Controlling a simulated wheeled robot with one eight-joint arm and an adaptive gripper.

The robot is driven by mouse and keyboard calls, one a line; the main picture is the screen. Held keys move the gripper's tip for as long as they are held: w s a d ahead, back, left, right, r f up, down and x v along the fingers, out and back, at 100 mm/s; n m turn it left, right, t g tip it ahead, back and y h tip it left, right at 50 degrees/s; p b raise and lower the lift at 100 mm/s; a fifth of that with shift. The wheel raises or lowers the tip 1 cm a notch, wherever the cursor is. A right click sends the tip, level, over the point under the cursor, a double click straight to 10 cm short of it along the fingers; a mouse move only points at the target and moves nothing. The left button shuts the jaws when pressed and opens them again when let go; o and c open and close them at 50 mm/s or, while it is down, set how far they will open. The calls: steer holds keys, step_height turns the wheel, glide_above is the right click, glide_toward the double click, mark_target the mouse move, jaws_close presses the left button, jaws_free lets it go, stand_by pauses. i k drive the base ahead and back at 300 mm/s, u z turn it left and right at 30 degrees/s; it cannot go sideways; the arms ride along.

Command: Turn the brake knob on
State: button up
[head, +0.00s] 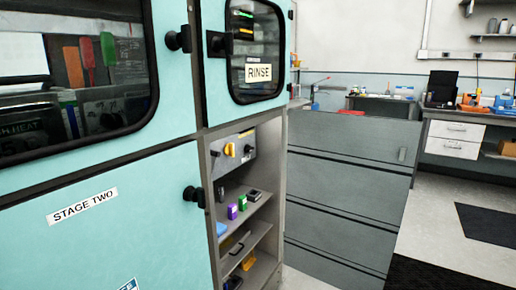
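A grey control panel (236,165) sits in an open recess of the teal cabinet, below the window marked RINSE. It carries a yellow knob (229,149) and small dark knobs to either side. The panel's labels are too small to read, so I cannot tell which knob is the brake knob or how it is set. My gripper does not show in this view.
Below the panel are shelves (262,229) with small purple, green and dark items. Teal doors (100,214) with black latches fill the left. A grey drawer cabinet (340,190) stands right of the recess. Floor (440,235) with dark mats is open at the right.

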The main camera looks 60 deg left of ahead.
mark_target(229, 149)
steer(key=i, duration=0.3)
steer(key=u, duration=2.9)
steer(key=i, duration=1)
steer(key=z, duration=0.95)
